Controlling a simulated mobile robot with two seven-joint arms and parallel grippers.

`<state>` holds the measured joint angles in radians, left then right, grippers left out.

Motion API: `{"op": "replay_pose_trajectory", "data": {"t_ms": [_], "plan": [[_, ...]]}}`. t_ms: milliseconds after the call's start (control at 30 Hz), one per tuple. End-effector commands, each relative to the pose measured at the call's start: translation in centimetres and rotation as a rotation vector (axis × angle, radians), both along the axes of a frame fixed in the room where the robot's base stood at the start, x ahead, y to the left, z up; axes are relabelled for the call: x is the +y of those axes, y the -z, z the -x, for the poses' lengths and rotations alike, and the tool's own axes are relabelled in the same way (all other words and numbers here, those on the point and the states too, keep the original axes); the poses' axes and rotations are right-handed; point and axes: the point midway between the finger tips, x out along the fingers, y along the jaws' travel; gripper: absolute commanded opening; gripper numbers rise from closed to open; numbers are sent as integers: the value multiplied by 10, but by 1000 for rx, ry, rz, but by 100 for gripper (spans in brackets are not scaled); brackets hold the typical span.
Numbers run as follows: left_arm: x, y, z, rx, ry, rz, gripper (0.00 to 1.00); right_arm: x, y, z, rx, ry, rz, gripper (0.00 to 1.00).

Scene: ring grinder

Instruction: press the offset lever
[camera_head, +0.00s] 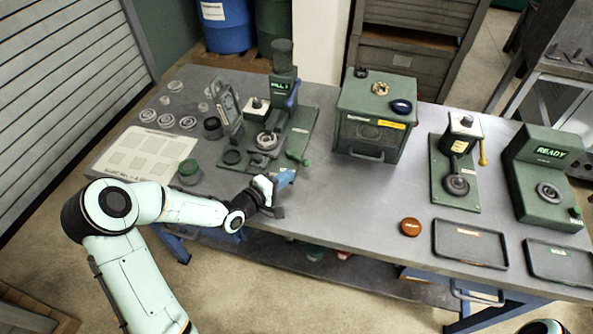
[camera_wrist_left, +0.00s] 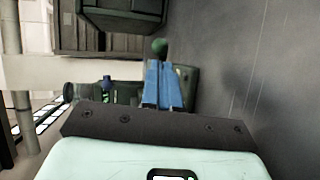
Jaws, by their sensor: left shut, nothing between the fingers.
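The green mill (camera_head: 284,105), with "MILL 1" on its head, stands on a green base plate at the back left of the table. A short lever with a green knob (camera_head: 298,158) sticks out at the front right of its base. The knob also shows in the left wrist view (camera_wrist_left: 160,46), just beyond the fingertips. My left gripper (camera_head: 285,179) is shut and empty, its blue fingers together, near the table's front edge and in front of the knob. It appears apart from the knob. The fingers also show in the wrist view (camera_wrist_left: 160,84). My right gripper is not in view.
A green box oven (camera_head: 372,125) stands right of the mill. Further right are a small press with a yellow lever (camera_head: 483,152) and a green "READY" unit (camera_head: 547,180). A green jar (camera_head: 189,172) stands left of my gripper.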

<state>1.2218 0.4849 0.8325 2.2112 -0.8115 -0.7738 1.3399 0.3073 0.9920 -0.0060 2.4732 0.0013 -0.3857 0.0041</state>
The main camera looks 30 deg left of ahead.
Motion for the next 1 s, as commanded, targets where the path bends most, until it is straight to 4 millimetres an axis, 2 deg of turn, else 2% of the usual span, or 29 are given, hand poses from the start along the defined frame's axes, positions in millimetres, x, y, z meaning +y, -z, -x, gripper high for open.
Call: {"op": "replay_pose_trajectory", "data": {"t_ms": [100,300,1000], "plan": [[-6,3,-22,-1,3,3,0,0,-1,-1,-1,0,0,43],[-10,7,-43,-1,0,1,0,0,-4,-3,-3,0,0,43],[-10,9,-52,0,-15,-1,0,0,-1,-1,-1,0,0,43]]}}
